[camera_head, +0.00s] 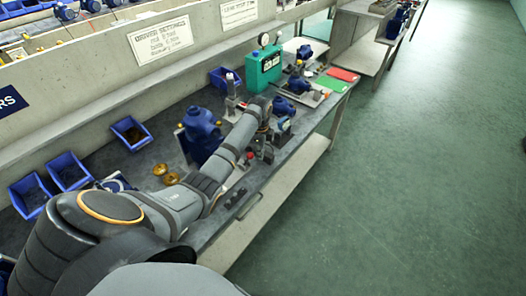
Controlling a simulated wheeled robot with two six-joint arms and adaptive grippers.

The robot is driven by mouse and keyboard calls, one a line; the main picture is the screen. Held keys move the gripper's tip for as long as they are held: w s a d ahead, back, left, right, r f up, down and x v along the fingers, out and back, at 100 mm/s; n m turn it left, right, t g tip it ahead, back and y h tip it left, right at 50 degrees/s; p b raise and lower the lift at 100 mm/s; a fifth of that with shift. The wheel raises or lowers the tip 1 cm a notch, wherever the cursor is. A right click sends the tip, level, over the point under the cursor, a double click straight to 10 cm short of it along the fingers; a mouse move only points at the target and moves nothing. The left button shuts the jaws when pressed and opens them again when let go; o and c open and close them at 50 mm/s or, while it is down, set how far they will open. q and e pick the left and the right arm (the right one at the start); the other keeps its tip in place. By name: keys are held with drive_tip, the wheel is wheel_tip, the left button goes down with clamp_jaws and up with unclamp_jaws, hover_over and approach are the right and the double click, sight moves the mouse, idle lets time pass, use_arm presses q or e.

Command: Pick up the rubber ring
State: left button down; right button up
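I cannot make out a rubber ring for certain; it is too small to tell or hidden. My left arm reaches from the lower left across the workbench (228,222). My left gripper (265,129) is at its far end, over small blue pump parts (284,124) near the bench's right side. The fingers are too small and too covered by the arm to show whether they are open or shut. My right gripper is not in view.
A large blue pump housing (201,130) stands behind my forearm, with brass-coloured round parts (160,169) to its left. Blue bins (131,132) line the back. The floor at right (420,190) is clear.

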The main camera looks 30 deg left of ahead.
use_arm(q)
drive_tip(key=shift+r, duration=0.35)
wheel_tip(320, 180, up, 3)
drive_tip(key=shift+b, duration=0.4)
drive_tip(key=s+d+r+p, duration=0.6)
drive_tip(key=s+r+p, duration=0.3)
drive_tip(key=s, duration=0.3)
drive_tip(key=shift+s+d+r+p, duration=0.15)
drive_tip(key=shift+s+r+p, duration=0.2)
drive_tip(key=shift+p, duration=0.3)
